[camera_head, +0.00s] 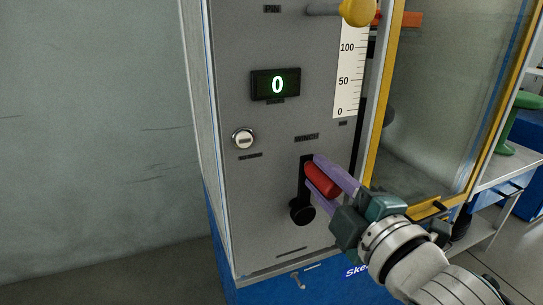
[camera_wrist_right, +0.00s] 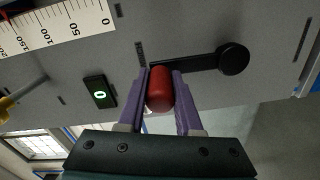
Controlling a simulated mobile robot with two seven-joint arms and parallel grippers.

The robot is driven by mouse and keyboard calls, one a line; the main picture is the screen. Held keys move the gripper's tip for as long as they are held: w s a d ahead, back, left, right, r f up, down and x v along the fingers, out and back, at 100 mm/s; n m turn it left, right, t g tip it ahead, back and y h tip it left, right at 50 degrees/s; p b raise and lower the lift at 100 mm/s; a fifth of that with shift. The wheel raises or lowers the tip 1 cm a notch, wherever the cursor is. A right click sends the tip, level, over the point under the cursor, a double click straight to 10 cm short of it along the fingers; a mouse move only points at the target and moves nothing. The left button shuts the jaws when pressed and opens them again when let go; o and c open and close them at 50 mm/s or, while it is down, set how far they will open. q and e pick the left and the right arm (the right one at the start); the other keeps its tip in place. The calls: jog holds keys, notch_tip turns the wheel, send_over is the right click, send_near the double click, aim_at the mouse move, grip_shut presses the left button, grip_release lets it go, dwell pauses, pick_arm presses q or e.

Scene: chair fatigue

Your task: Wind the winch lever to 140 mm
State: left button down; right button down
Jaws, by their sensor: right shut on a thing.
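The winch lever is a black crank on the grey panel, with its round black hub (camera_head: 302,211) low and its arm pointing up to a red grip (camera_head: 322,180). My right gripper (camera_head: 328,177) has its purple fingers on both sides of the red grip and is shut on it. In the right wrist view the red grip (camera_wrist_right: 160,90) sits between the fingers, and the black hub (camera_wrist_right: 233,59) is to the right. A white scale (camera_head: 349,75) shows marks 0, 50 and 100. A green display (camera_head: 277,85) reads 0. My left gripper is not in view.
A yellow knob (camera_head: 358,11) on a rod sticks out at the panel's top. A silver round knob (camera_head: 243,139) is left of the winch. A yellow-framed clear door (camera_head: 440,110) stands to the right. The wall side at left is free.

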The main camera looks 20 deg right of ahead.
jog(key=shift+a+n, duration=0.6)
jog(key=shift+n, duration=0.1)
jog(key=c, duration=0.6)
grip_release()
jog(key=shift+s, duration=0.15)
jog(key=s, duration=0.6)
jog(key=s+p, duration=0.1)
jog(key=s, duration=0.2)
jog(key=shift+s+d, duration=0.35)
jog(key=shift+d, duration=0.05)
